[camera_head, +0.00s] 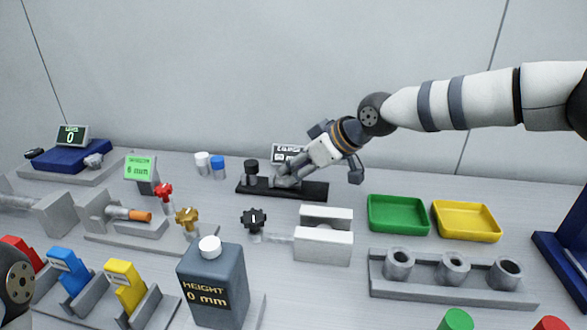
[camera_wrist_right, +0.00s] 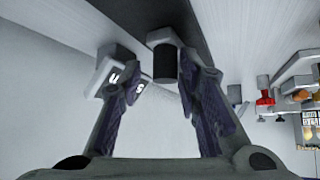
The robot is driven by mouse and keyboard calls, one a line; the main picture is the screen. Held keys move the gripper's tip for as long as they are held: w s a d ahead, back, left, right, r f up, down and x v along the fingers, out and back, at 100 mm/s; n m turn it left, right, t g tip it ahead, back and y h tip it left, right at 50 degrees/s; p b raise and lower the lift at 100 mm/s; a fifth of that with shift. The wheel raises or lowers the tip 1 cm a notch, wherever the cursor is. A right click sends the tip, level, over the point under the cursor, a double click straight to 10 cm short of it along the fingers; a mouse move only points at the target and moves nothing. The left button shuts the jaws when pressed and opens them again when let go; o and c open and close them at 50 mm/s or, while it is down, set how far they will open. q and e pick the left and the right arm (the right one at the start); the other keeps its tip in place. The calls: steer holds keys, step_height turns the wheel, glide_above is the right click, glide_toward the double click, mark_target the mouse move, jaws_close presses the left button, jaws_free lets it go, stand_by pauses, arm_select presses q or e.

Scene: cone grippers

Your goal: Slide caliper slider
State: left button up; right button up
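The caliper is a long black bar (camera_head: 315,192) lying on the table at the middle back. An upright black knob (camera_head: 251,168) stands at its left end. A small display (camera_head: 283,150) stands behind the bar, partly hidden by my right gripper. My right gripper (camera_head: 281,182) reaches down over the middle of the bar, just right of the knob. In the right wrist view its fingers (camera_wrist_right: 148,72) are spread. A black cylinder with a grey base (camera_wrist_right: 166,62) shows between the fingertips, close to the right-hand finger; I cannot tell if they touch. My left gripper is out of view.
White and blue caps (camera_head: 218,168) stand left of the caliper. A dark star knob (camera_head: 253,220) and a grey block (camera_head: 323,247) are in front. A green tray (camera_head: 397,214) and a yellow tray (camera_head: 466,221) lie to the right. The grey wall is close behind.

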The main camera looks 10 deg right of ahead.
steer(key=shift+w+f, duration=0.1)
steer(key=shift+f, duration=0.15)
steer(key=shift+r, duration=0.15)
steer(key=v, duration=1.2)
steer(key=shift+a, duration=0.1)
